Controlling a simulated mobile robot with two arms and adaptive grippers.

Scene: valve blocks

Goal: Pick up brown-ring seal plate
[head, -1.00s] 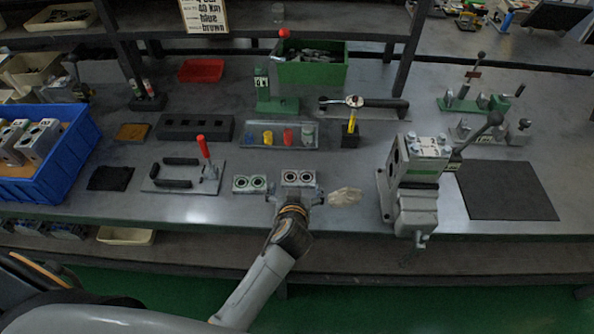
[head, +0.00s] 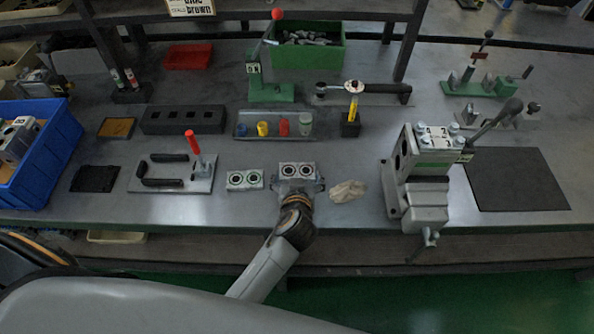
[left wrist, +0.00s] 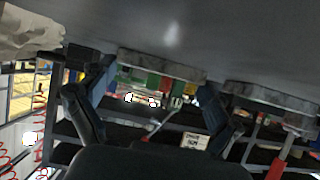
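Two small grey seal plates lie side by side near the front of the bench, each with two dark round holes. The right one (head: 297,170) has dark rings that look brownish. The left one (head: 245,180) has greenish rings. My left gripper (head: 298,186) reaches in from the front at the right plate, with a finger out to each side of it. In the left wrist view my gripper (left wrist: 152,108) is open, with that plate (left wrist: 160,66) between and beyond its fingers. Whether the fingers touch it is unclear. The other plate (left wrist: 270,100) shows to the right. My right gripper is out of view.
A crumpled cloth (head: 348,191) lies just right of the gripper. A grey valve block fixture (head: 425,185) stands further right. A plate with a red-handled clamp (head: 195,160) is to the left. A tray of coloured pieces (head: 272,126) lies behind.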

